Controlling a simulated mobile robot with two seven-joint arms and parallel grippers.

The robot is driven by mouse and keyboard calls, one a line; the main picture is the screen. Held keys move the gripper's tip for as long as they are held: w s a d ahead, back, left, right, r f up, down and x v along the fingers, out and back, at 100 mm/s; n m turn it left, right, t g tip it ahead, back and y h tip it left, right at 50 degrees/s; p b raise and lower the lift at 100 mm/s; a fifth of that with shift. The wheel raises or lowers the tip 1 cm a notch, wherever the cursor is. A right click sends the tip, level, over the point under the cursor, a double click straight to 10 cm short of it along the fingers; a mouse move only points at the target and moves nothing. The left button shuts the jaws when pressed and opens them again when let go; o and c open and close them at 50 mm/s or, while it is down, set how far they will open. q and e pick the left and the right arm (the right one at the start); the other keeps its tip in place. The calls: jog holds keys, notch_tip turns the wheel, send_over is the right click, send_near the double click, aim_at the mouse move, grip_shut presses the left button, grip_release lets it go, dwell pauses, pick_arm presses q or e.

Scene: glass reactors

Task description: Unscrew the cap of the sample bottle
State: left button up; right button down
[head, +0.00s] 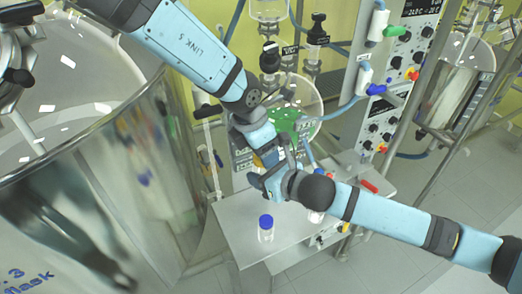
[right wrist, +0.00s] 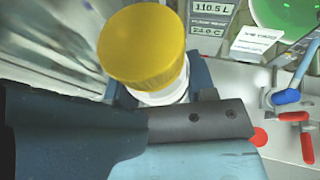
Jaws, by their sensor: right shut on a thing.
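A sample bottle with a yellow cap (right wrist: 142,48) is large in the right wrist view, with a short white stretch of it (right wrist: 165,95) under the cap. The cap is on the bottle. My right gripper (head: 262,182) is shut on the bottle below the cap; a dark finger crosses in front of it in the wrist view. In the head view the bottle is mostly hidden by my arms. My left gripper (head: 272,152) comes down from above, close to my right gripper. Its fingers are too small and overlapped to read.
A blue-capped bottle (head: 266,228) stands on the white table (head: 232,225). A large shiny vessel (head: 150,150) stands at left. A glass reactor with green content (head: 290,120) and a control panel (head: 385,120) are behind.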

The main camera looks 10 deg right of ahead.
pick_arm(q)
jog(key=shift+o, duration=0.5)
notch_tip(320, 180, up, 4)
jog(key=shift+a+r, duration=0.1)
jog(key=a+r+m, duration=0.3)
jog(key=r, duration=0.3)
jog(key=shift+g, duration=0.4)
jog(key=x, duration=1.1)
jog(key=shift+s+d+f, duration=0.2)
jog(key=c, duration=1.1)
jog(key=shift+n+t, duration=0.4)
jog(key=shift+n, duration=1.2)
